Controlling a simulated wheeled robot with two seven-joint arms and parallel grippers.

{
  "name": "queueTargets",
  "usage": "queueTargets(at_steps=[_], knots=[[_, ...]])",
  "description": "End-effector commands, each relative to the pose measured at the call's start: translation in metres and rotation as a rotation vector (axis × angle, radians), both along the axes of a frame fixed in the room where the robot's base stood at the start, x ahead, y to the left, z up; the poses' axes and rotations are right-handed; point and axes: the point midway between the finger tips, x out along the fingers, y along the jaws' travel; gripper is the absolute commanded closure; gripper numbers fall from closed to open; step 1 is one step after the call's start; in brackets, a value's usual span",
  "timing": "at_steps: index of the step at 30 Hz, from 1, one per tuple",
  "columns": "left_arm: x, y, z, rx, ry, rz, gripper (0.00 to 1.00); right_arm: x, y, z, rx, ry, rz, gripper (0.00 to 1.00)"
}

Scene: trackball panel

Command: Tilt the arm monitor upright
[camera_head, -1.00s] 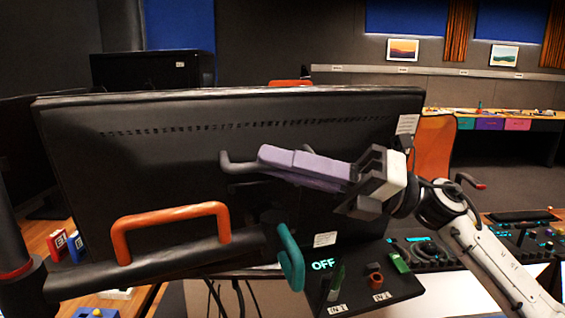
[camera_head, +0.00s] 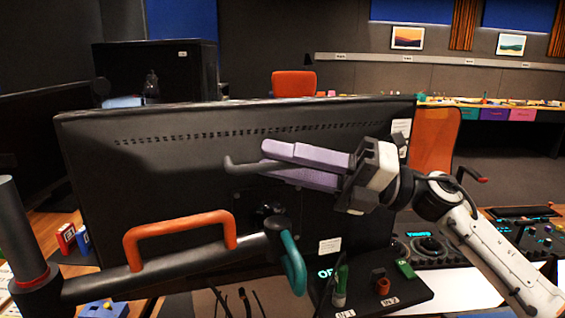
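The arm monitor (camera_head: 170,165) shows its black back, wide across the middle of the view. Its screen faces away. It hangs on a dark grey arm (camera_head: 95,288) that comes in from the left, with an orange handle (camera_head: 178,224) and a teal handle (camera_head: 293,262). A dark bent handle (camera_head: 240,168) stands out from the monitor's back. My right gripper (camera_head: 270,163) reaches in from the right with its purple fingers closed around this dark handle, one finger above and one below. The fingers hide part of it. My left gripper is not in view.
Below the monitor at the right, a black panel (camera_head: 420,292) carries a green-topped piece, a red-brown ring and an OFF display. A control desk (camera_head: 525,243) lies to the right. An orange chair (camera_head: 432,145) stands behind the monitor's right edge. Red and blue boxes (camera_head: 68,238) stand at left.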

Motion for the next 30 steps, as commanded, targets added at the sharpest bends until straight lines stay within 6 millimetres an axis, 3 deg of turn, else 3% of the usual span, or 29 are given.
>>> queueTargets(at_steps=[10,14,24,30], knots=[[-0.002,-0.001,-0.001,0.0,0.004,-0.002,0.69,-0.001,0.001,-0.003,-0.005,0.0,0.004,0.71],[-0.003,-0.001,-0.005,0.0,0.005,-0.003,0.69,-0.001,-0.007,-0.006,-0.005,0.002,0.003,0.71],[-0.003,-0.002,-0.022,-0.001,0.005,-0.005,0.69,-0.005,-0.07,-0.021,-0.006,0.0,0.0,0.71],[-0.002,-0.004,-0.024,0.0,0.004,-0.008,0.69,-0.007,-0.094,-0.024,-0.004,0.0,0.001,0.71]])
